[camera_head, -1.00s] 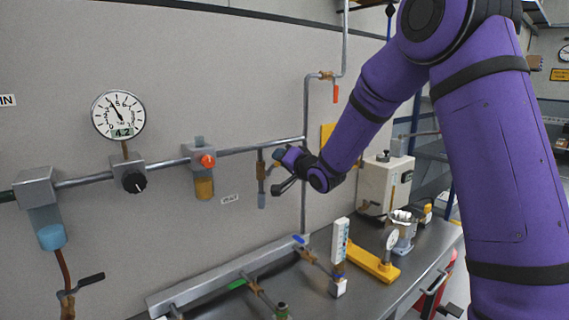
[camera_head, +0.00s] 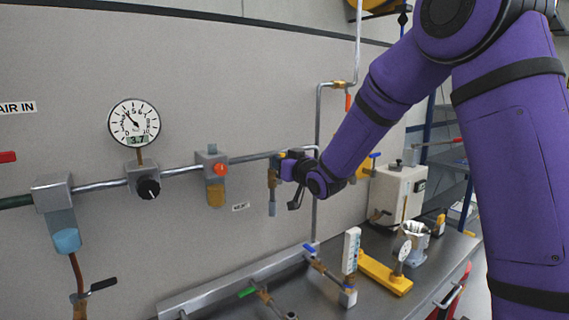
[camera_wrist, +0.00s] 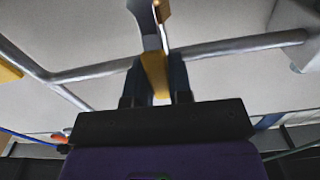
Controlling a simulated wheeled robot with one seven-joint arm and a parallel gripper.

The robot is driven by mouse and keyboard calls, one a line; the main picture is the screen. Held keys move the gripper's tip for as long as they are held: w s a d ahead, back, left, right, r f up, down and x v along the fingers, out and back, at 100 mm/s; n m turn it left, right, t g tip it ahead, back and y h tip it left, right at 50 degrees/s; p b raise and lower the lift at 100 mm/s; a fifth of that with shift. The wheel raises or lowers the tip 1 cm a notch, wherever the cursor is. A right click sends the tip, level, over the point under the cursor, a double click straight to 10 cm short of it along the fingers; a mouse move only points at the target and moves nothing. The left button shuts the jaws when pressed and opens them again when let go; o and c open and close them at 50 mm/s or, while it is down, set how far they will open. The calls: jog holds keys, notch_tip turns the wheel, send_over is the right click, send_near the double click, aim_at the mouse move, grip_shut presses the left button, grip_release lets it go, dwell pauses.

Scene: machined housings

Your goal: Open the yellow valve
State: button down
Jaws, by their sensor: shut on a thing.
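The valve (camera_head: 272,178) with a brass-coloured body hangs on a short drop below the grey wall pipe. My gripper (camera_head: 284,169) is at this valve, just right of its body; its fingers are small and hard to make out in the head view. In the wrist view my gripper (camera_wrist: 156,82) has its two dark fingers closed on either side of a yellow handle (camera_wrist: 154,66). The handle's far end meets a grey metal part in front of the pipe. The valve's exact angle is hard to tell.
A round gauge (camera_head: 134,123) reads 3.7 on the wall at left. A red-handled valve (camera_head: 348,101) is up right. The bench (camera_head: 400,306) holds fittings and a white box (camera_head: 398,190).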

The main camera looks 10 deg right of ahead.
jog(key=shift+s+a+n, duration=0.1)
jog(key=shift+a+n, duration=0.05)
jog(key=shift+n, duration=0.25)
jog(key=c, duration=1)
grip_release()
jog(key=v, duration=1)
jog(key=shift+s+f, duration=0.1)
jog(key=shift+s, duration=0.25)
jog(key=shift+d, duration=0.2)
